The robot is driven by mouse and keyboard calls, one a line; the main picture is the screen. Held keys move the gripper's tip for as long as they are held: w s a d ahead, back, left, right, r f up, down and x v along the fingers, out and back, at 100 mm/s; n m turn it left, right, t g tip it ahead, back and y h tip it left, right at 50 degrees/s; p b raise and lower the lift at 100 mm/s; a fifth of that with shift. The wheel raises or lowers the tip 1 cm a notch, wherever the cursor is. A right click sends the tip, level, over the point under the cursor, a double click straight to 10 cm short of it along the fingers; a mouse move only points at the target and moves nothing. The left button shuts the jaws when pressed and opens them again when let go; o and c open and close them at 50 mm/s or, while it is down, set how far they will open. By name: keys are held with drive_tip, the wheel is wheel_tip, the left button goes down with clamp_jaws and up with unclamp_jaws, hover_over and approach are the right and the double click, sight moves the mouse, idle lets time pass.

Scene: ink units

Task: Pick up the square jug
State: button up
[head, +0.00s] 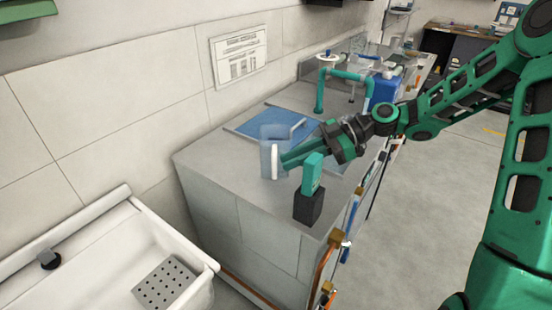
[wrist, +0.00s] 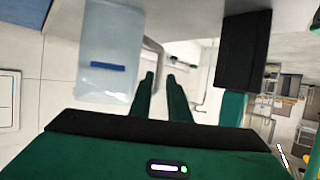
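The square jug (head: 268,143) is a translucent, pale bluish container with a whitish handle (head: 274,163). It stands upright on the grey worktop near the sink end. In the wrist view the jug (wrist: 108,38) is left of the fingers, with a blue mark on its side, and its grey curved handle (wrist: 154,48) runs down towards the fingertips. My gripper (head: 282,161) is at the handle side of the jug. Its two fingers (wrist: 161,76) are apart with a clear gap. I cannot tell whether the handle is between the tips or just beyond them.
A teal device on a black block (head: 308,205) stands close beside my gripper; the block also shows in the wrist view (wrist: 243,50). A blue panel (head: 275,124) lies behind the jug. Teal pipework (head: 345,75) stands further back. A white sink (head: 110,265) is at lower left.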

sight(274, 175)
drive_tip(key=shift+r+x, duration=0.2)
drive_tip(key=shift+x, duration=1.15)
drive_tip(key=shift+r+x, duration=0.15)
drive_tip(key=shift+x, duration=1.15)
drive_tip(key=shift+w+a, duration=0.1)
clamp_jaws()
